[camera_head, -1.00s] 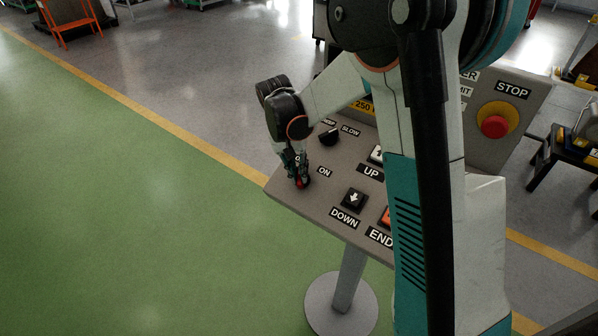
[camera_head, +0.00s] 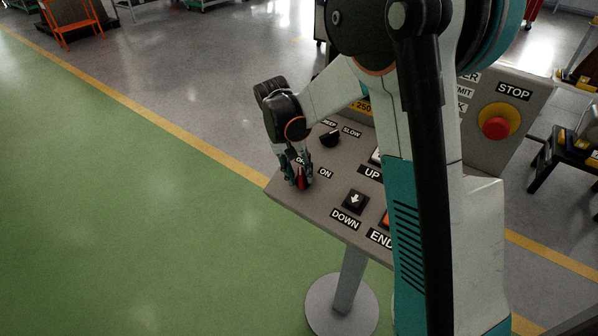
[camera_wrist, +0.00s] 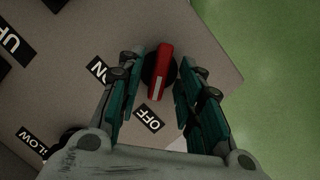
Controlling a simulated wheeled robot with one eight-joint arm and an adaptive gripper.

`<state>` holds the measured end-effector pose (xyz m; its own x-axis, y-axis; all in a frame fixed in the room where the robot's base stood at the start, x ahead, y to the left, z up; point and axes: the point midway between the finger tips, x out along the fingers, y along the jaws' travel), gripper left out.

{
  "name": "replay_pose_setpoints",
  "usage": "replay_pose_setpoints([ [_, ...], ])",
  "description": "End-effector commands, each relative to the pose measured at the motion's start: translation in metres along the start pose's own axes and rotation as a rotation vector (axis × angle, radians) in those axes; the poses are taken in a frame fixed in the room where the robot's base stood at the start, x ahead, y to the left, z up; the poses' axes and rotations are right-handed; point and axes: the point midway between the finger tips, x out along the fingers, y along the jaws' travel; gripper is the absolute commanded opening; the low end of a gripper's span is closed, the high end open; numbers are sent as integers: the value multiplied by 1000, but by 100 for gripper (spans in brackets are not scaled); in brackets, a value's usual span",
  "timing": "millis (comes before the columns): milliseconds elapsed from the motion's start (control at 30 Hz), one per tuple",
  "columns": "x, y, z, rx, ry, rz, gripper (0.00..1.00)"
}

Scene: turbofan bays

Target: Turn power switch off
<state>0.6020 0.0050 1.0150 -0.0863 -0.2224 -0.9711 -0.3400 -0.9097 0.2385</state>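The power switch is a red rotary handle on a black round base. In the wrist view the red handle (camera_wrist: 162,70) has a white line at its lower end, which faces the OFF label (camera_wrist: 150,117). The ON label (camera_wrist: 98,69) lies to its left. My gripper (camera_wrist: 157,76) is open, with one finger on each side of the handle. A gap shows on the left; contact on the right is not clear. In the head view my gripper (camera_head: 297,168) is low over the panel's left corner, partly hiding the red handle (camera_head: 302,183) and the OFF label.
The grey control panel (camera_head: 325,210) stands on a post. It carries a black speed knob (camera_head: 330,137), a DOWN button (camera_head: 356,201) and a red STOP button (camera_head: 494,127). My arm hides its middle. Green floor lies open to the left.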

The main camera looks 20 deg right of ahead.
Motion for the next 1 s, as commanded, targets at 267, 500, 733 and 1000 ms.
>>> replay_pose_setpoints([
  [267, -9, 0, 0, 0, 0, 0, 33],
  [500, -53, 0, 1, -1, 0, 0, 33],
  [733, -96, 0, 0, 0, 0, 0, 33],
  [1000, -119, 0, 0, 0, 0, 0, 33],
])
